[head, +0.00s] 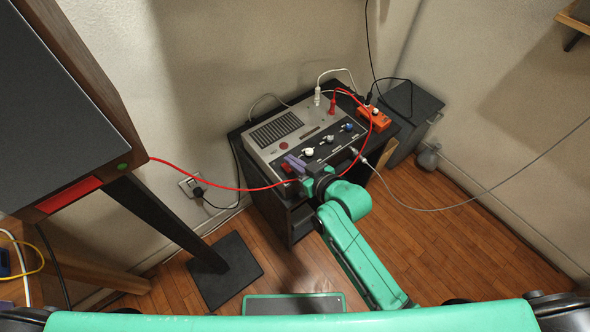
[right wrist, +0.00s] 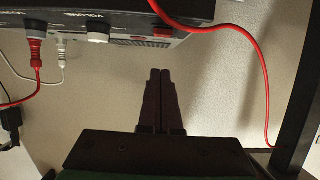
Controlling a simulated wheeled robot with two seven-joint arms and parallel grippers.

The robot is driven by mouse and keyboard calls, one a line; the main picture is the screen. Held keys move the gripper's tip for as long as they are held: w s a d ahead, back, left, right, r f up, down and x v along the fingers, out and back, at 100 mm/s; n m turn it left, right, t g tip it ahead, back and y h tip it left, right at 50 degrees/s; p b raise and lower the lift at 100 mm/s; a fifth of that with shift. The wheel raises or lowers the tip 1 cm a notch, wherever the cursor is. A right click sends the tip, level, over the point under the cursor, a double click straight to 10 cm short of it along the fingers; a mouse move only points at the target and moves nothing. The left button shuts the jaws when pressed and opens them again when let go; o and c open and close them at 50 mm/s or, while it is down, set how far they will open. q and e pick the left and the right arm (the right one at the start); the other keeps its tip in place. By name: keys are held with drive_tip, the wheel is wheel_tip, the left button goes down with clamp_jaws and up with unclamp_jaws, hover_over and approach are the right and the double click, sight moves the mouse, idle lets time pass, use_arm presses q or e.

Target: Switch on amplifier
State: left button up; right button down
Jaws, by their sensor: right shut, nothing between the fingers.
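The amplifier (head: 262,153) is a light grey and dark box on a small dark stand, with a vented top and several knobs along its front. A red switch (head: 286,168) sits at the left end of its front; it also shows at the top of the right wrist view (right wrist: 163,31). My right gripper (head: 296,162) is shut and empty, its purple fingers close to that switch. In the right wrist view the fingertips (right wrist: 159,70) appear apart from the switch; contact cannot be told in the head view. My left gripper is not in view.
An orange box (head: 374,118) stands behind right on the stand (head: 275,212). A grey cable (head: 440,209) crosses to the right. Wooden floor (head: 450,240) is clear at right.

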sight(287, 167)
drive_tip(key=shift+s+d+f, duration=0.15)
drive_tip(key=shift+f, duration=0.7)
drive_tip(key=shift+s+d+f, duration=0.1)
drive_tip(key=shift+s+f, duration=0.05)
drive_tip(key=shift+f, duration=0.65)
drive_tip(key=shift+s+d+f, duration=0.1)
drive_tip(key=shift+s+f, duration=0.05)
drive_tip(key=shift+f, duration=0.35)
drive_tip(key=shift+r, duration=0.1)
drive_tip(key=shift+r+p, duration=0.75)
drive_tip(key=shift+p, duration=0.25)
